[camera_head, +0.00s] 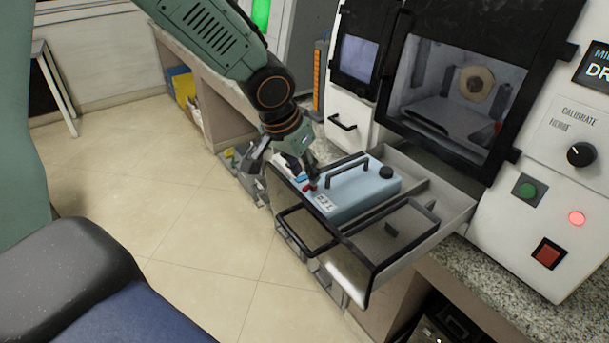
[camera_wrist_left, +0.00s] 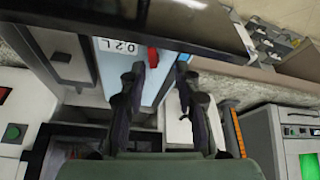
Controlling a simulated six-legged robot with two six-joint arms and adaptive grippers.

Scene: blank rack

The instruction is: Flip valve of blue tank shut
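The blue tank (camera_head: 365,192) is a pale blue box with a black handle and a black cap. It lies in an open drawer (camera_head: 440,200) of the machine. Its small red valve (camera_head: 309,187) is at the tank's near left end, beside the "0.2 L" label. In the left wrist view the red valve (camera_wrist_left: 153,57) shows just beyond the fingertips, nearer the left finger. My left gripper (camera_head: 298,168) is above that end of the tank. In the wrist view its fingers (camera_wrist_left: 158,72) stand apart with nothing held between them. Contact with the valve cannot be told. My right gripper is out of view.
The drawer's black front frame (camera_head: 372,265) stands on the near side of the tank. The white machine with a dark window chamber (camera_head: 455,85) rises behind. A button panel (camera_head: 545,220) is at right. Tiled floor (camera_head: 170,200) is clear at left.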

